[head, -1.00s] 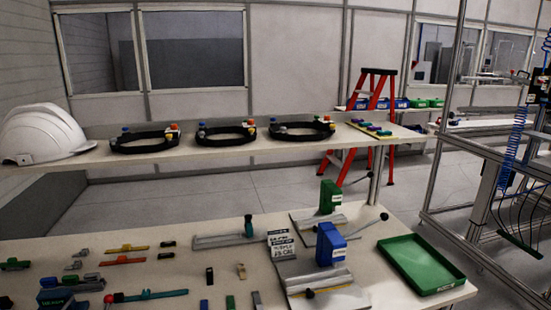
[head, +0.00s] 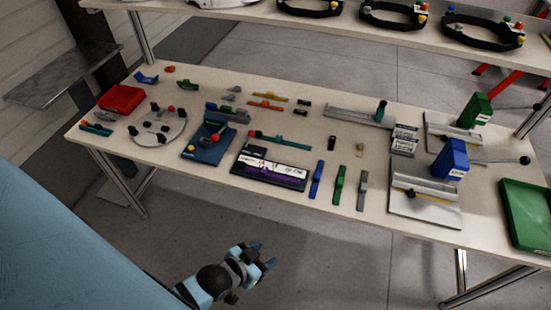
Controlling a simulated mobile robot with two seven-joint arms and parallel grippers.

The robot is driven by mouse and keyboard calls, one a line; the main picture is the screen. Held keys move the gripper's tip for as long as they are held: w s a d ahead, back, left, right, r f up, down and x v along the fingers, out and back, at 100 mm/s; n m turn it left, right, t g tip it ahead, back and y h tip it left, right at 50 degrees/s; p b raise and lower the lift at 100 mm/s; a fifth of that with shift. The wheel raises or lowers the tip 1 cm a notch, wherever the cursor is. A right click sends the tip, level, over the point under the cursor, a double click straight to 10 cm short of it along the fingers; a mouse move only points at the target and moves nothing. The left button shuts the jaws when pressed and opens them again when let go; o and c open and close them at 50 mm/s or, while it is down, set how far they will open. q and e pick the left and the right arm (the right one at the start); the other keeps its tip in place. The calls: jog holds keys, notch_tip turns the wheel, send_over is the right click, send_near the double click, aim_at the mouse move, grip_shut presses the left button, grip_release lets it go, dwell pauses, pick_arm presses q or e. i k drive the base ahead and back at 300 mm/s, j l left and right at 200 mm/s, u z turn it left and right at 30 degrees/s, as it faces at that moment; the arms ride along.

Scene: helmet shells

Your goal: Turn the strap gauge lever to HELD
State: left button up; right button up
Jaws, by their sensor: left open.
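I cannot read a strap gauge label or the word HELD. Two bench fixtures with levers stand at the right of the table: a blue block fixture (head: 451,158) on a metal plate, and a green block fixture (head: 474,110) behind it. A thin lever with a black ball knob (head: 524,160) sticks out to the right beside the blue one. My left gripper (head: 266,256) is open and empty, in front of the table's near edge and well left of both fixtures. My right gripper is not in view.
The table (head: 290,215) holds several straps, a red tray (head: 121,99), a round grey plate (head: 158,128), a blue base with a red knob (head: 208,142) and a dark label board (head: 270,168). A green tray (head: 528,212) lies at the right. A shelf with black rings (head: 393,14) runs behind.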

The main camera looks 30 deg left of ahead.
aim_at(250, 133)
jog(key=u, duration=1.2)
jog(key=i+j, duration=0.1)
jog(key=i, duration=0.3)
jog(key=i+j+z, duration=0.1)
jog(key=i, duration=0.3)
jog(key=i+j, duration=0.15)
jog(key=i, duration=0.2)
